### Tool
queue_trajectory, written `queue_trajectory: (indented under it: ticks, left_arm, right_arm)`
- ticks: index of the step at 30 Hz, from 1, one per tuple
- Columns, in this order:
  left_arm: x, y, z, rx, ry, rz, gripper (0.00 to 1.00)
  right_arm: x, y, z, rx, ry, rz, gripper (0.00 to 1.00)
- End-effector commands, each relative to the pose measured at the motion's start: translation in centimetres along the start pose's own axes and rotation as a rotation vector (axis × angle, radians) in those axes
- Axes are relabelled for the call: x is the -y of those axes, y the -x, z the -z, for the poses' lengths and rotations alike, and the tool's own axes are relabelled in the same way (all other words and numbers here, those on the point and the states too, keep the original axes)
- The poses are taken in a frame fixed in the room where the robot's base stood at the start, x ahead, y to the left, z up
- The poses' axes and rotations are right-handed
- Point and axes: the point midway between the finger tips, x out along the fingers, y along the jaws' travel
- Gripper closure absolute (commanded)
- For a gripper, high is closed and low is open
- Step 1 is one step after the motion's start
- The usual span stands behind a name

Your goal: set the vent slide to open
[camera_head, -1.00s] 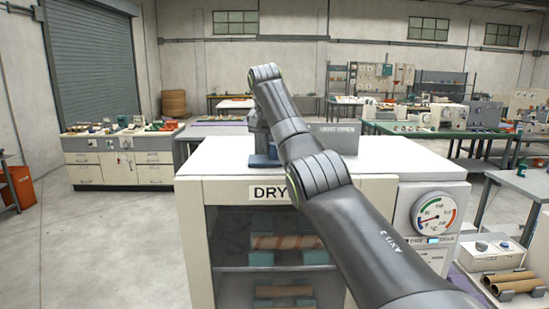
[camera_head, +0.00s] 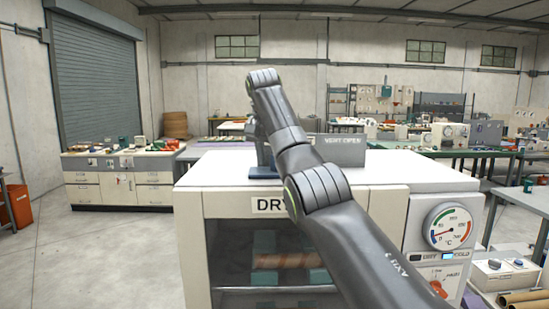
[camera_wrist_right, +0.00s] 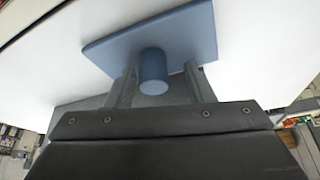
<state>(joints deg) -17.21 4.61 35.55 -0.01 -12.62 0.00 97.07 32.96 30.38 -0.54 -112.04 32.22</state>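The vent slide is a blue plate (camera_head: 263,172) with a round blue knob (camera_wrist_right: 154,72), on top of the white dryer cabinet (camera_head: 390,172). The plate (camera_wrist_right: 195,38) also shows in the right wrist view. My right gripper (camera_head: 261,152) is at the slide, mostly hidden behind its arm in the head view. In the right wrist view its fingers (camera_wrist_right: 163,84) are open, one on each side of the knob, with visible gaps to it. A grey sign (camera_head: 341,147) reading VENT OPEN stands to the right of the slide. My left gripper is not in view.
The cabinet front has a DRY label, a glass door (camera_head: 262,250) and a round gauge (camera_head: 449,226) with a red-orange knob below. A workbench (camera_head: 120,178) stands at left, green tables (camera_head: 440,150) behind right. Open floor lies at left.

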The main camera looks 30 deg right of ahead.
Motion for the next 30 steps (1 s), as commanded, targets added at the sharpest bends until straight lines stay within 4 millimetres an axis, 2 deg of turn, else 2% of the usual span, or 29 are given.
queue_trajectory:
  ticks: [8, 12, 14, 19, 24, 30]
  left_arm:
    - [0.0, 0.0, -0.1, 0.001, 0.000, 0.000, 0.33]
    - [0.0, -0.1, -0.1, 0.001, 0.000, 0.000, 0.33]
    - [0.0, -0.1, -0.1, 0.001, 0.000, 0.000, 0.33]
    - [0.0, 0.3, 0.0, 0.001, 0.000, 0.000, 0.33]
    - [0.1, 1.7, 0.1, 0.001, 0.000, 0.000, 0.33]
    - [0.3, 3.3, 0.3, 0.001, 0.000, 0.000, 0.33]
  right_arm:
    - [-0.1, 0.0, -0.1, 0.004, 0.000, -0.003, 0.52]
    - [0.0, 1.2, -0.1, 0.004, 0.000, -0.002, 0.52]
    - [0.0, 2.2, 0.0, 0.002, 0.000, -0.001, 0.52]
    - [0.1, 6.2, 0.0, 0.002, 0.001, 0.000, 0.52]
    - [0.2, 10.7, 0.1, 0.002, 0.002, -0.001, 0.52]
    - [0.2, 14.9, 0.1, 0.002, 0.002, -0.002, 0.52]
